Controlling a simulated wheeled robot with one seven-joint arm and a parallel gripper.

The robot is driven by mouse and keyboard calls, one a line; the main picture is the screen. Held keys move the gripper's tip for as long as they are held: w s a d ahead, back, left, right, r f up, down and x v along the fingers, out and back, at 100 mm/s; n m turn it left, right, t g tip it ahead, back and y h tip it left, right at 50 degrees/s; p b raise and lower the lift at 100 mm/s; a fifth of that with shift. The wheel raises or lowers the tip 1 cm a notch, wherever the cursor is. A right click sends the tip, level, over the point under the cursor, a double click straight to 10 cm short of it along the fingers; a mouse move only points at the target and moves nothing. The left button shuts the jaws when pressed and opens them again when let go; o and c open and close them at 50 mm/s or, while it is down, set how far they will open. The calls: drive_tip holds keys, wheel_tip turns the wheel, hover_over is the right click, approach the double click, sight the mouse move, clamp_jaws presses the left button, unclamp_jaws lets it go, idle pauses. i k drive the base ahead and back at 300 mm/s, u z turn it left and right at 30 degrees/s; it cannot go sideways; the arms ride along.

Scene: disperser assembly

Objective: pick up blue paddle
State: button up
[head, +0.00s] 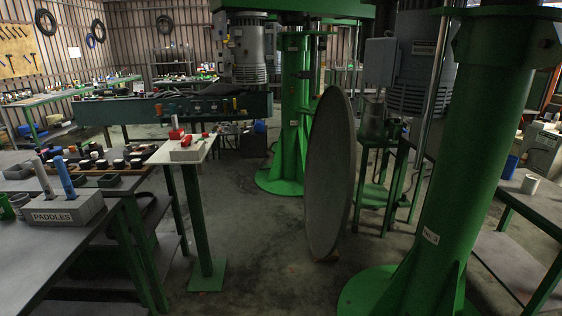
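A blue paddle (64,178) stands upright, tilted slightly, in a grey block labelled "PADDLES" (64,216) on the near left table. A grey-white paddle (42,177) stands in the same block, just left of the blue one. The lower ends of both paddles are hidden inside the block. My gripper is not in view.
The dark left table (30,255) also carries several small jars and a green cup (5,207). A narrow green stand (198,215) holds red items beside it. A large grey disc (331,175) and thick green columns (465,150) rise from the floor at the right.

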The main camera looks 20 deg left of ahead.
sight(59, 162)
drive_tip(key=u, duration=0.6)
drive_tip(key=i, duration=1)
drive_tip(key=u, duration=1.1)
drive_tip(key=i, duration=1.75)
drive_tip(key=u, duration=0.35)
